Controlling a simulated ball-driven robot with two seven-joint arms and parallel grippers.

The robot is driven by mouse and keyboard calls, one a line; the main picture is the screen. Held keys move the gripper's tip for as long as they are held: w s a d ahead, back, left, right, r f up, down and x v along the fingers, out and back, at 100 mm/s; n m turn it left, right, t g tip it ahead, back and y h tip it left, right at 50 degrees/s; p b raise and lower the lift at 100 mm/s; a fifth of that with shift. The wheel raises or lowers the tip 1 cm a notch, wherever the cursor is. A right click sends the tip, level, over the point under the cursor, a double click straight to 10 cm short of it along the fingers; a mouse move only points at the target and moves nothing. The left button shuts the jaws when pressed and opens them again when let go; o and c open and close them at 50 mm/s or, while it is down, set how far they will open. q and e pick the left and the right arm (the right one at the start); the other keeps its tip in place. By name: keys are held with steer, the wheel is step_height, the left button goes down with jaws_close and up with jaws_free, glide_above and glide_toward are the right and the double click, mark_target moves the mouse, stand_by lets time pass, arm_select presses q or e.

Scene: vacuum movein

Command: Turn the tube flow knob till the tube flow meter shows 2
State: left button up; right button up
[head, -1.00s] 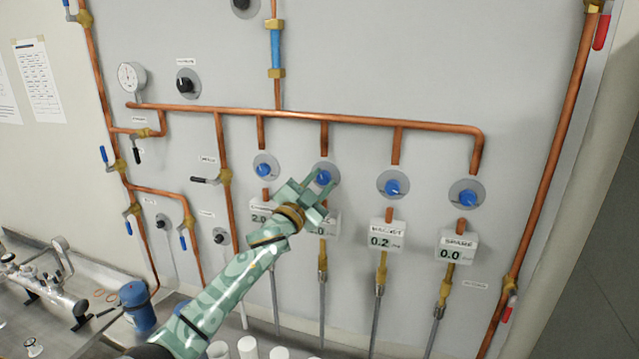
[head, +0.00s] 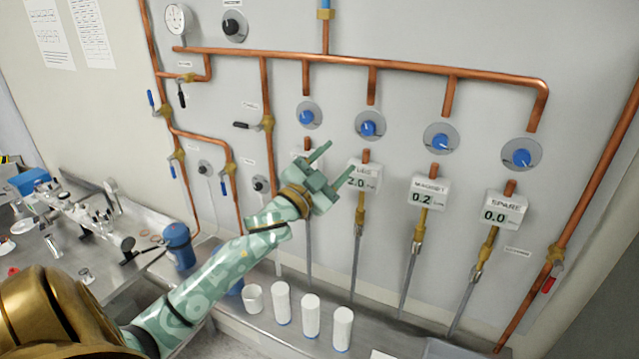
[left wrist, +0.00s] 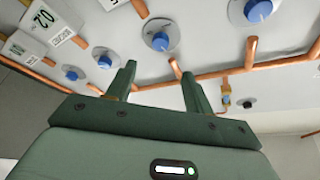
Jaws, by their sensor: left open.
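The flow panel has a row of blue knobs with meters below them. The second meter (head: 362,177), its label partly covered but seeming to end in "UBE", reads 2.0. The blue knob above it (head: 368,128) is fully visible; it also shows in the left wrist view (left wrist: 160,41). My left gripper (head: 341,174) is open and empty, in front of the panel below and left of that knob, apart from it. It covers most of the first meter, whose reading is hidden. In the left wrist view its fingers (left wrist: 158,85) hold nothing. My right gripper is not in view.
The MAGNET meter (head: 426,193) reads 0.2 and the SPARE meter (head: 504,211) reads 0.0. Other blue knobs (head: 309,115) and copper pipes (head: 420,70) surround the area. Several white cylinders (head: 311,315) stand on the bench below. A blue container (head: 180,246) stands left.

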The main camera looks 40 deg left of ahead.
arm_select(q)
steer(key=b+v, duration=0.1)
steer(key=v, duration=0.4)
steer(key=shift+s, duration=0.1)
steer(key=shift+f, duration=0.1)
